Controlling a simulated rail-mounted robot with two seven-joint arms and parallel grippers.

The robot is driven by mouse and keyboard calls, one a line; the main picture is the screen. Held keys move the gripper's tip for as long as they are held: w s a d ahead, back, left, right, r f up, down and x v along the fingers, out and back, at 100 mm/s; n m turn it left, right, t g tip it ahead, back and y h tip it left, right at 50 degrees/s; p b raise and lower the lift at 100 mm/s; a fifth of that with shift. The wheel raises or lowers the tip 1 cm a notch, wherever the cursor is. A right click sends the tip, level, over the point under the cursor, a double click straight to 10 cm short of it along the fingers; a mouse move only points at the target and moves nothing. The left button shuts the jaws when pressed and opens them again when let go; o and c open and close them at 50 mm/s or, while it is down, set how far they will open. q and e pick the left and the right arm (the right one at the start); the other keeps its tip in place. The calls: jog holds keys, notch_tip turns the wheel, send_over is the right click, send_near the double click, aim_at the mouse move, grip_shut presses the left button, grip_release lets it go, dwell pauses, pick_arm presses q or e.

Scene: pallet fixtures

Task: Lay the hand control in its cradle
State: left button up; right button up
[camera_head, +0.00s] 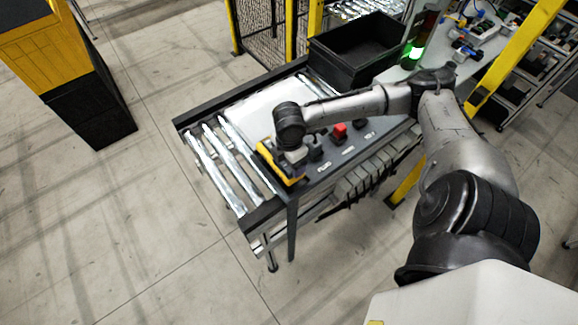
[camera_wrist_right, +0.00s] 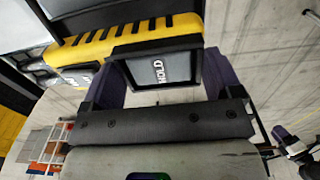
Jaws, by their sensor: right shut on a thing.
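The hand control is yellow with black ribs. In the head view the yellow body (camera_head: 292,180) shows at the near left corner of the dark panel, partly hidden under my right wrist. My right gripper (camera_head: 292,155) is over it, its fingers hidden there. A small purple and grey part at the wrist view's right may be my left gripper (camera_wrist_right: 285,135).
A red button (camera_head: 340,130) and dark knobs stand on the panel beside the hand control. Bare rollers (camera_head: 225,170) lie to the left, a pale plate (camera_head: 255,108) behind. A black bin (camera_head: 350,50) stands at the far end.

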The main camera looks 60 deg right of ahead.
jog(key=shift+f, duration=2)
jog(key=o, duration=0.9)
jog(key=shift+o, duration=0.2)
